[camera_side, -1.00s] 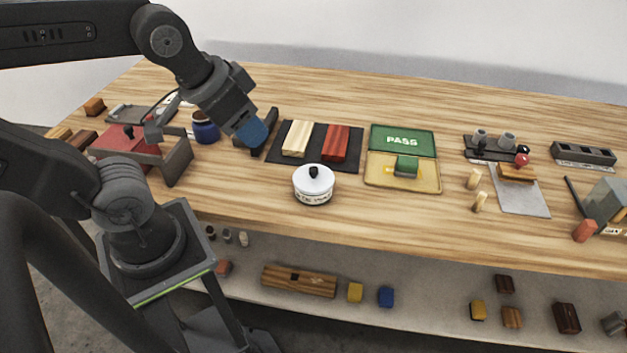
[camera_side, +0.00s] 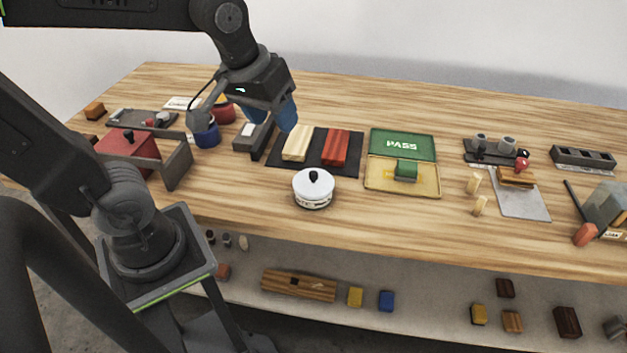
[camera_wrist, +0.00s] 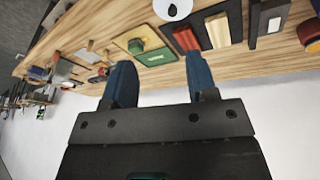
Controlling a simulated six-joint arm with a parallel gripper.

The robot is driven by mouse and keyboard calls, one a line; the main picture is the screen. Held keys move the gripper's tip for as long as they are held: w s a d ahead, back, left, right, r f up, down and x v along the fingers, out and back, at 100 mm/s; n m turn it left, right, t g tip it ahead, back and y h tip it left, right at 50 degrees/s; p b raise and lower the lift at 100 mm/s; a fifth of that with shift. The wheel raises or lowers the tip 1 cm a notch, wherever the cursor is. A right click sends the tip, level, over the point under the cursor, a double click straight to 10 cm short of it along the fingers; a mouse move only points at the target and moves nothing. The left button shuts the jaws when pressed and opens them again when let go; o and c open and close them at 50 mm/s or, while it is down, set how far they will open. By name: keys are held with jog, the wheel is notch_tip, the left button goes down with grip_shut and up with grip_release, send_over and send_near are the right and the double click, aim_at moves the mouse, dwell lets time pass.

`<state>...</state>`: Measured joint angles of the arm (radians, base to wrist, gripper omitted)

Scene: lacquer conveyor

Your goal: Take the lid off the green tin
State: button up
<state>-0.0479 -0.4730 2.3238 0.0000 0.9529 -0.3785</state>
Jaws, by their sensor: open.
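I cannot make out a green tin in either view. A blue tin (camera_side: 206,132) and a red tin (camera_side: 226,113) stand on the bench left of my gripper (camera_side: 272,118). A red tin also shows at the right edge of the wrist view (camera_wrist: 309,32). My gripper is open and empty, its two blue fingers apart above the back of the bench, near a dark mat. In the wrist view my gripper (camera_wrist: 160,80) has nothing between its fingers. Part of the bench behind the gripper is hidden.
A white pot (camera_side: 313,194) with a black-knobbed lid stands front centre. The dark mat (camera_side: 315,161) holds a pale and a red block. A green-and-yellow PASS tray (camera_side: 425,189) lies right. A grey-walled box (camera_side: 178,166) with red inside is left.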

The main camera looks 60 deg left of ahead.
jog(key=w+a+f+n+g, duration=0.2)
jog(key=w+n, duration=0.3)
jog(key=n+g, duration=0.2)
jog(key=n, duration=0.4)
send_over(314, 173)
notch_tip(314, 173, down, 4)
jog(key=f, duration=0.8)
jog(key=shift+w+a+f, duration=0.3)
jog(key=shift+w+f, duration=0.05)
jog(key=shift+s+d+f, duration=0.1)
jog(key=shift+s+f, duration=0.1)
jog(key=shift+f, duration=1.15)
jog(key=shift+s+d+f, duration=0.1)
jog(key=shift+s+f, duration=0.05)
jog(key=shift+f, duration=1.2)
grip_shut()
jog(key=shift+r, duration=0.15)
